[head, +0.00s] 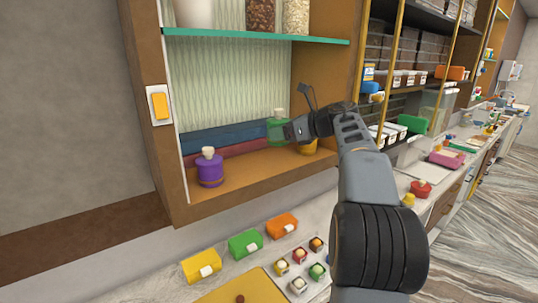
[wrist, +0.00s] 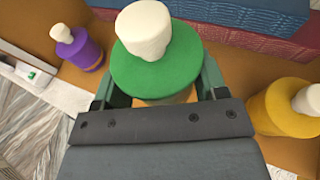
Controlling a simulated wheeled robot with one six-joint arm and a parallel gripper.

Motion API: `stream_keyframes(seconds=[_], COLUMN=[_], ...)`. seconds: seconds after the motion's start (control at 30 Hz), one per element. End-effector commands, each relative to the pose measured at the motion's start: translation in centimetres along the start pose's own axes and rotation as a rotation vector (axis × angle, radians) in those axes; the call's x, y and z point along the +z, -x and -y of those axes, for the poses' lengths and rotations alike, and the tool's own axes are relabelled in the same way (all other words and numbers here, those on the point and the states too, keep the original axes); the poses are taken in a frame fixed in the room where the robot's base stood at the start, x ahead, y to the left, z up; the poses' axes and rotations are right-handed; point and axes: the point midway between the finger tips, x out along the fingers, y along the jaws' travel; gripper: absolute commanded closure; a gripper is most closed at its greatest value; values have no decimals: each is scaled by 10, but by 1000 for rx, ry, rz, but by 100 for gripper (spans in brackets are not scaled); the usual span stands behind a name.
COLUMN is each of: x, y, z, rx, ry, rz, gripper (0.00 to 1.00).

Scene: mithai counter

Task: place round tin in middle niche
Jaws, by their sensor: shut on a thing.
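The round tin, green with a cream knob (head: 277,127), is in my gripper (head: 287,131) inside the lower open niche of the wooden cabinet (head: 250,170). In the wrist view the green tin (wrist: 150,76) sits between the two fingers of my gripper (wrist: 158,92), one on each side. The gripper is shut on it. I cannot tell whether the tin's base touches the niche floor; the gripper hides its lower part. A purple tin (head: 209,170) stands to the left in the niche, and a yellow tin (head: 308,147) to the right, partly behind my gripper.
Blue and red folded cloths (head: 228,137) lie at the niche's back. A green-edged shelf (head: 250,36) with jars is above. Colored boxes (head: 245,243) and small cups stand on the counter below. The niche floor between purple and green tins looks clear.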

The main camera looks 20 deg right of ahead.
Motion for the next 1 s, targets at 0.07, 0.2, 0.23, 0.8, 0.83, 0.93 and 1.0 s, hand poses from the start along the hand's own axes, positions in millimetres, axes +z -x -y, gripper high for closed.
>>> stream_keyframes(seconds=[0.07,0.2,0.23,0.8,0.83,0.93,1.0], x=[-9,-21,-22,-61,-62,-62,-62], y=[-13,-27,-29,-50,-50,-50,-50], z=[-6,-11,-12,-16,-16,-16,-16], rx=[2,-2,-1,-5,-5,-5,-5], ry=[-3,-2,-1,-2,-1,-1,-1], rz=[0,0,0,1,1,1,1], gripper=[100,100,100,100,100,100,100])
